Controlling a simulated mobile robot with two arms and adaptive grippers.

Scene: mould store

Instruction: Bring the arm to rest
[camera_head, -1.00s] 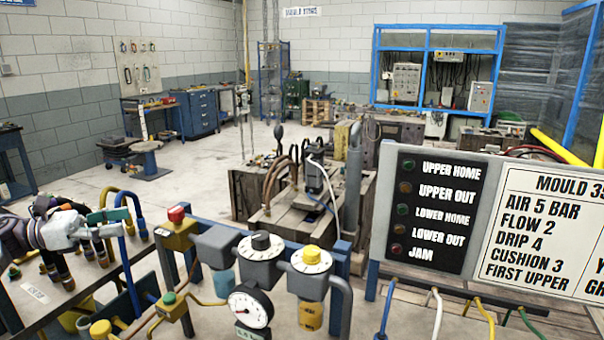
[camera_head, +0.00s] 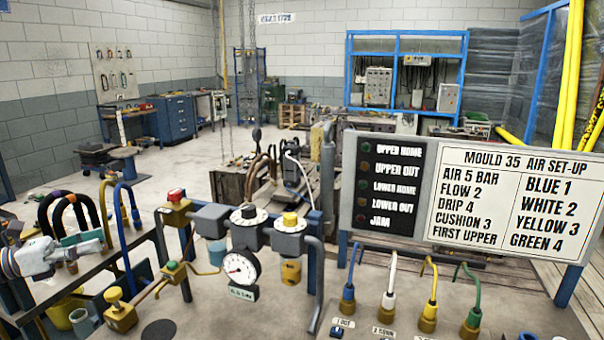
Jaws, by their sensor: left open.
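My left gripper (camera_head: 76,246), pale grey with teal parts, is at the left edge of the head view with its jaws open. I see nothing held in it. It is in front of several bent hoses (camera_head: 52,200) at the left bench; whether it touches them I cannot tell. The rest of my left arm is mostly cut off by the picture's edge. My right gripper is not in view.
An air unit with a gauge (camera_head: 240,268), knobs and a red-topped valve (camera_head: 176,206) stands right of my gripper. A sign board (camera_head: 510,200) stands at the right, above four-coloured hose fittings (camera_head: 428,318). Open floor (camera_head: 110,200) lies behind the bench.

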